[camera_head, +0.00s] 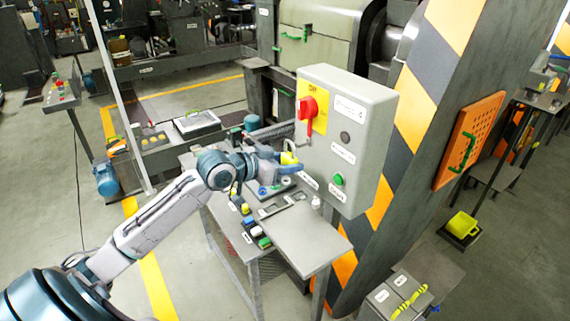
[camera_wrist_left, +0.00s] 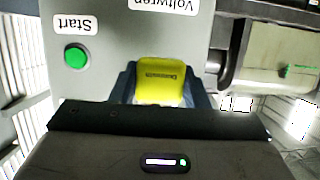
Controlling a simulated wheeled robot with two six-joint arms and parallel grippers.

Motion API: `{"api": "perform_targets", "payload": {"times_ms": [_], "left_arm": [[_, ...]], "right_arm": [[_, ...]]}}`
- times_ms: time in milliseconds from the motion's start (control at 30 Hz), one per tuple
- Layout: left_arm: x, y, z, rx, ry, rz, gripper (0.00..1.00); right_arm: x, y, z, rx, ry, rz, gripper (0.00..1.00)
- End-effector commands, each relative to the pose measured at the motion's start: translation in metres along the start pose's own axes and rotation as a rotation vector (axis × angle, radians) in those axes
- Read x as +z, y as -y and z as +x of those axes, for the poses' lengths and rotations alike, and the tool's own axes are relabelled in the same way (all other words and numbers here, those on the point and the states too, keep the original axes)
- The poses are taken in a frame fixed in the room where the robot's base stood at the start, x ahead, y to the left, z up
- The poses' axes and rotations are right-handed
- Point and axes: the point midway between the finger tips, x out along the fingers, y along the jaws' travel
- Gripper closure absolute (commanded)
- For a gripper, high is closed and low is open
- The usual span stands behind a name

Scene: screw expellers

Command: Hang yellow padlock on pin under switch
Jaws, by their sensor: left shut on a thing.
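The yellow padlock (camera_head: 288,157) is held in my left gripper (camera_head: 291,167), at the left side of the grey switch box (camera_head: 364,113). In the left wrist view the yellow padlock body (camera_wrist_left: 160,80) sits between the two dark fingers of the left gripper (camera_wrist_left: 161,92), which is shut on it. The red rotary switch (camera_head: 308,106) is on a yellow plate on the box, above the padlock. The pin under the switch is too small to make out clearly. I cannot tell whether the shackle touches it. My right gripper is not in view.
The box also has a green button (camera_head: 338,180), seen in the left wrist view too (camera_wrist_left: 75,57). Below stands a grey metal table (camera_head: 300,240) with several small coloured padlocks. A striped column (camera_head: 420,110) rises behind the box.

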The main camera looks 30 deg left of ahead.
Motion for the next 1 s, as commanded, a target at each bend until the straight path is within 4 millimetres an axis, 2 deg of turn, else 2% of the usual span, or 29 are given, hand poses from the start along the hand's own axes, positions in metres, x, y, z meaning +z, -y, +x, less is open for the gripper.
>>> {"api": "perform_targets", "payload": {"times_ms": [533, 1000], "left_arm": [[-0.005, 0.000, 0.013, 0.001, -0.001, 0.000, 0.79], [-0.005, -0.001, 0.014, 0.002, 0.000, 0.000, 0.79]], "right_arm": [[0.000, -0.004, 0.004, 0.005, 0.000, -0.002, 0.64], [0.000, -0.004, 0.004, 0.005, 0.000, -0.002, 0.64]]}}
